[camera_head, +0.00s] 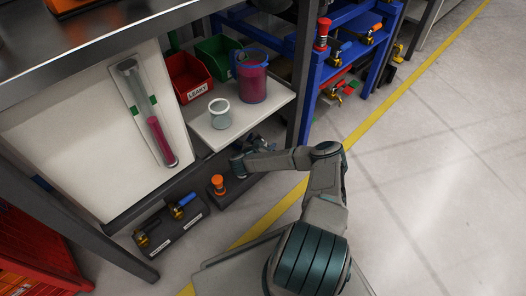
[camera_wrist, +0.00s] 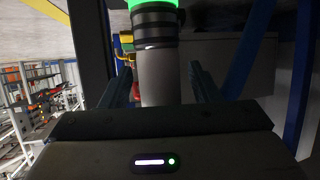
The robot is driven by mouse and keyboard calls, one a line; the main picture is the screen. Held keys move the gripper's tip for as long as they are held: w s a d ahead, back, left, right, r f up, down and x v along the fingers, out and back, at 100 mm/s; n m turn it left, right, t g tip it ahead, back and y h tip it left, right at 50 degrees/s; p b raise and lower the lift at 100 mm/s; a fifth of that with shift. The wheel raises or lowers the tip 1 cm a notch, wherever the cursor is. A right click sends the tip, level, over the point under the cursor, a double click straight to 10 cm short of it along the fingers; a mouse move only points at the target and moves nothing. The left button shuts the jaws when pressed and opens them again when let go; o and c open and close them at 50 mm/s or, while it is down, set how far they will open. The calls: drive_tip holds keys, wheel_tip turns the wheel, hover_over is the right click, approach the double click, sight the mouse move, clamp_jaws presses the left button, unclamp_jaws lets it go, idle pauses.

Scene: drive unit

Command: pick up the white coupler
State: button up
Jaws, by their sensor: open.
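My gripper (camera_head: 260,142) is under the white shelf, partly hidden by my arm. In the wrist view my gripper (camera_wrist: 163,78) is open, with one dark finger on each side of an upright pale grey cylinder (camera_wrist: 160,75). The cylinder has a black ribbed collar and a bright green part above, cut off by the top edge. Gaps show between it and both fingers. I cannot tell whether this cylinder is the white coupler. In the head view no coupler shows clearly at the gripper.
A white cup (camera_head: 219,114) and a purple-filled container (camera_head: 252,82) stand on the shelf (camera_head: 200,128) above. An orange-topped fitting (camera_head: 217,184) stands left of my arm. A dark valve block (camera_head: 170,228) lies lower left. A blue rack (camera_head: 345,48) is beyond; open floor lies right.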

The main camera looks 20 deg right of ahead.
drive_tip(key=shift+w+d, duration=0.1)
drive_tip(key=c, duration=1.2)
drive_tip(key=shift+r, duration=0.1)
drive_tip(key=shift+r+p, duration=0.4)
drive_tip(key=shift+s+d+r+p, duration=0.65)
drive_tip(key=shift+s+r+p, duration=0.75)
drive_tip(key=shift+s+r, duration=0.35)
drive_tip(key=shift+s+d+r+p, duration=0.65)
drive_tip(key=shift+s+r+p, duration=0.85)
drive_tip(key=shift+s, duration=0.4)
drive_tip(key=shift+s+d+r+p, duration=0.65)
drive_tip(key=shift+s+r+p, duration=0.6)
drive_tip(key=shift+s+r, duration=0.55)
